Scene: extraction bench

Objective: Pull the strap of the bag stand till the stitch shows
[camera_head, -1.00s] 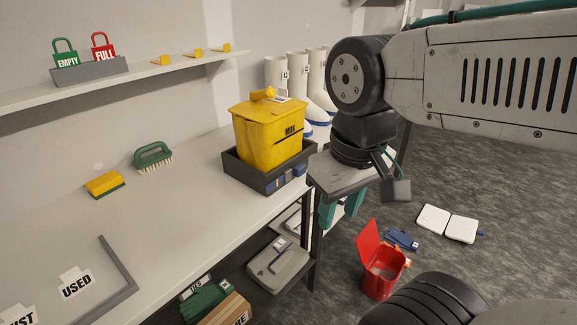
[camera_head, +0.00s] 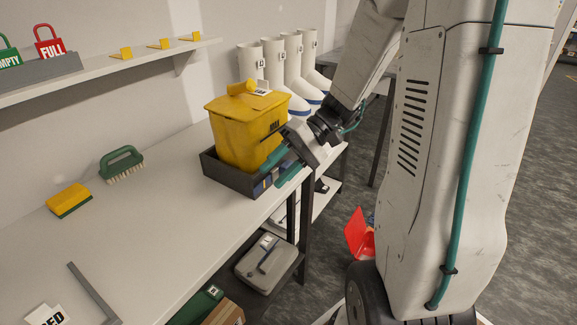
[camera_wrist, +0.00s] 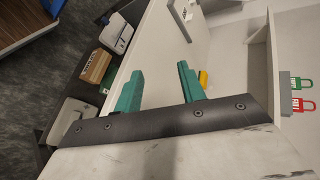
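The bag stand is a dark tray (camera_head: 228,174) on the bench's right end, holding a yellow bag-like bin (camera_head: 240,140) with a lid. A blue strap (camera_head: 260,187) shows at the tray's front right side, partly covered by my gripper; a small yellowish mark is there, too small to tell whether it is the stitch. My gripper (camera_head: 273,177) has its teal fingers right at that side of the tray. In the wrist view the fingers of my gripper (camera_wrist: 160,84) stand apart with nothing seen between them. The stand and strap do not show in the wrist view. Contact with the strap cannot be told.
A green brush (camera_head: 122,164) and a yellow sponge (camera_head: 69,200) lie on the bench (camera_head: 150,235). White boots (camera_head: 285,65) stand behind the stand. A shelf (camera_head: 110,70) with padlocks (camera_head: 48,42) runs along the wall. A red bin (camera_head: 360,235) is on the floor.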

